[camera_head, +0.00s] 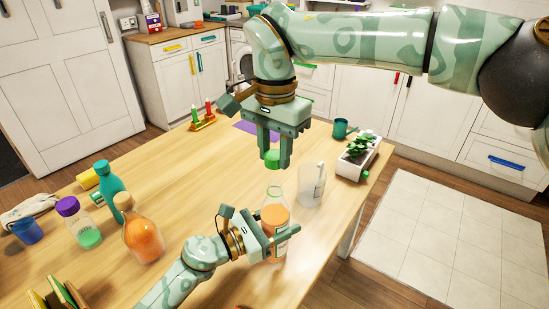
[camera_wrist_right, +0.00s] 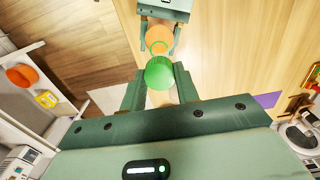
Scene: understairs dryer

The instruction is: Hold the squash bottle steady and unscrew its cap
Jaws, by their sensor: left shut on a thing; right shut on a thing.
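The squash bottle (camera_head: 275,215) is a clear bottle with orange liquid, upright near the table's right edge. My left gripper (camera_head: 281,241) is shut on its lower body from the left. The bottle's top is open and bare. The green cap (camera_head: 272,158) is held in my right gripper (camera_head: 274,160), which points down above the bottle with a visible gap between cap and neck. In the right wrist view the green cap (camera_wrist_right: 160,72) sits between the right fingers, with the orange bottle (camera_wrist_right: 158,36) and left gripper beyond it.
A clear jug (camera_head: 312,186) stands just right of the bottle, with a planter (camera_head: 348,170) and teal mug (camera_head: 341,128) behind. An orange flask (camera_head: 142,240), a purple-capped bottle (camera_head: 78,222) and a teal bottle (camera_head: 109,186) stand at left. The table's middle is clear.

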